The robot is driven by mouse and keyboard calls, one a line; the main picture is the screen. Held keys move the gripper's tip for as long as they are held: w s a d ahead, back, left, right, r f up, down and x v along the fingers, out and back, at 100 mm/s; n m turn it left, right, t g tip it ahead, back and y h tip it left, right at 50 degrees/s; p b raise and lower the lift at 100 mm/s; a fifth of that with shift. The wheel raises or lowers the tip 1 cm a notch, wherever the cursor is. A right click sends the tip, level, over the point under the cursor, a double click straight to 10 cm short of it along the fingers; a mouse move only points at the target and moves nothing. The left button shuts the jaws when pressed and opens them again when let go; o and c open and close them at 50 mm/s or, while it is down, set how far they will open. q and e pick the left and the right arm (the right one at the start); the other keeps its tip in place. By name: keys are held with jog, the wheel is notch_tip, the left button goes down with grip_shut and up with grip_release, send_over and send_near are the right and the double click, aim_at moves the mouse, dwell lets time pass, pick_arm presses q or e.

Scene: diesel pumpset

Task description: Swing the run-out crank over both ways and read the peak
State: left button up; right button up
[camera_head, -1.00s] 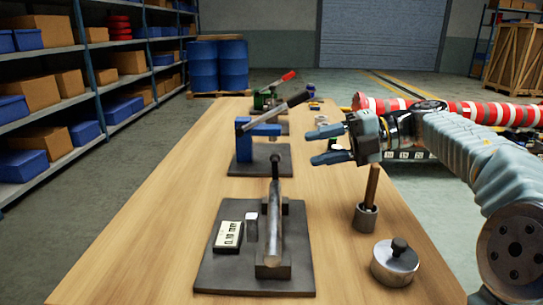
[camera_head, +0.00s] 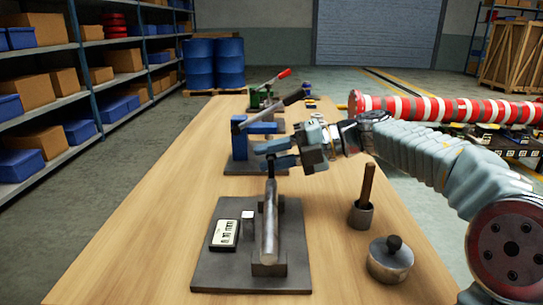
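The run-out fixture is a dark grey plate (camera_head: 215,278) at the near middle of the table, carrying a steel shaft (camera_head: 269,235) in a block. A dark crank handle (camera_head: 271,168) stands upright at the shaft's far end. Left of the shaft are a small pale block (camera_head: 248,216) and a gauge with a light display (camera_head: 225,233); its digits are too small to read surely. My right gripper (camera_head: 263,155) is open, its two blue-grey fingertips at the top of the crank handle. I cannot tell whether they touch it. My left gripper is out of view.
Right of the fixture stand a cup with a wooden-handled tool (camera_head: 364,195) and a round steel pot with a black knob (camera_head: 391,260). Behind are a blue lever press (camera_head: 240,145) and a green one with a red handle (camera_head: 262,97). The table's left side is clear.

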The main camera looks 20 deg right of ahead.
grip_shut()
jog(key=shift+f+b, duration=0.25)
jog(key=shift+b, duration=0.1)
jog(key=y+b, duration=0.1)
jog(key=b, duration=0.2)
jog(key=d+t+y+b, duration=0.1)
jog(key=y+b, duration=0.1)
jog(key=b, duration=0.1)
jog(key=f+y+b, duration=0.1)
jog(key=b, duration=0.2)
jog(key=shift+s+d+t+y, duration=0.3)
jog(key=shift+s+t+y, duration=0.1)
jog(key=shift+d+r, duration=0.1)
jog(key=shift+r, duration=0.3)
jog(key=shift+o, duration=1.8)
grip_release()
jog(key=shift+s, duration=0.1)
jog(key=shift+o, duration=0.6)
jog(key=shift+t, duration=0.3)
jog(key=shift+r, duration=0.1)
